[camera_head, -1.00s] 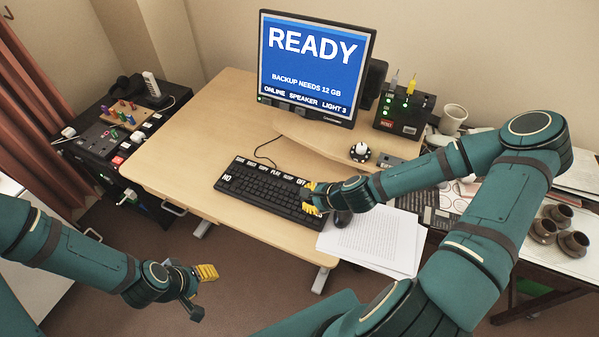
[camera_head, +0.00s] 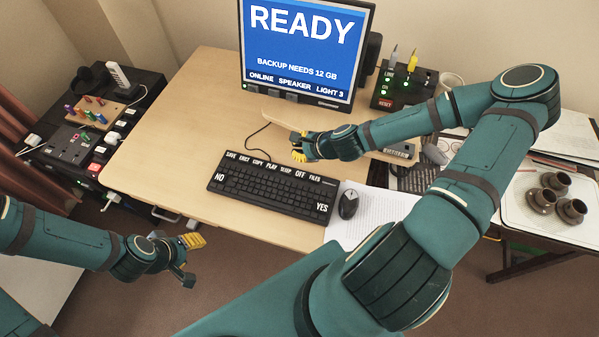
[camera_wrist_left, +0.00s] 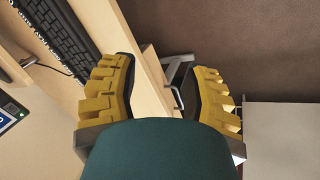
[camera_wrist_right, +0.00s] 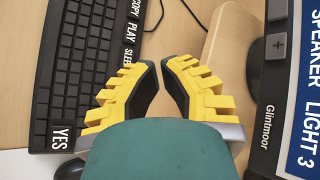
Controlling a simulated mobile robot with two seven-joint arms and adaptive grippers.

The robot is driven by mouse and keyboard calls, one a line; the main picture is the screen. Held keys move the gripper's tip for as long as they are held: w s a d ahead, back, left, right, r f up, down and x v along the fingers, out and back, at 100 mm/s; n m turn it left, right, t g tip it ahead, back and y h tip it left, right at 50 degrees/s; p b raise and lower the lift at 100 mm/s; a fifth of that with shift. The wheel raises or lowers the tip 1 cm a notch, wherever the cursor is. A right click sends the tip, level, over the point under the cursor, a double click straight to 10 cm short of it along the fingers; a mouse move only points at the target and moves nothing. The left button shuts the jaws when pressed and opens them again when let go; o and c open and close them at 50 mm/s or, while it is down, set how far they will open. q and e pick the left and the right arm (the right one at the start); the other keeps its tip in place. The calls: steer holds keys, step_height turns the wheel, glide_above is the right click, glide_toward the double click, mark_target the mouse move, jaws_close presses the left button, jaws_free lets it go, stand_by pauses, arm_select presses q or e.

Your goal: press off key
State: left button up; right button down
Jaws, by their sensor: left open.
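The black keyboard (camera_head: 262,193) lies on the desk with a row of labelled keys along its back edge. The OFF key (camera_head: 300,174) is in that row, between SLEEP and FILES. My right gripper (camera_head: 298,154) is over the desk just behind the OFF key in the head view, its yellow fingertips nearly together and holding nothing. In the right wrist view, the fingers (camera_wrist_right: 159,62) are beside the keyboard's back edge (camera_wrist_right: 95,60) and one hides the OFF key. My left gripper (camera_head: 200,240) is open and empty, off the desk's front edge; it also shows in the left wrist view (camera_wrist_left: 165,65).
The monitor (camera_head: 305,50) reads READY, with ONLINE, SPEAKER and LIGHT 3 below. A mouse (camera_head: 348,204) and papers (camera_head: 350,228) are right of the keyboard. A control box (camera_head: 402,90) stands behind my right arm. The desk left of the keyboard is clear.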

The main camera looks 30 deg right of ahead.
steer(key=f+b, duration=0.1)
steer(key=f, duration=0.1)
steer(key=b, duration=0.6)
glide_above(299, 171)
step_height(299, 171, down, 6)
steer(key=shift+r, duration=0.2)
arm_select(q)
step_height(299, 171, down, 8)
steer(key=s, duration=0.2)
steer(key=shift+d+r+g+b, duration=0.15)
steer(key=shift+d+g+b, duration=0.1)
steer(key=shift+g+b, duration=0.05)
arm_select(e)
steer(key=shift+f, duration=0.6)
arm_select(q)
steer(key=shift+f, duration=0.2)
arm_select(e)
steer(key=shift+f, duration=0.4)
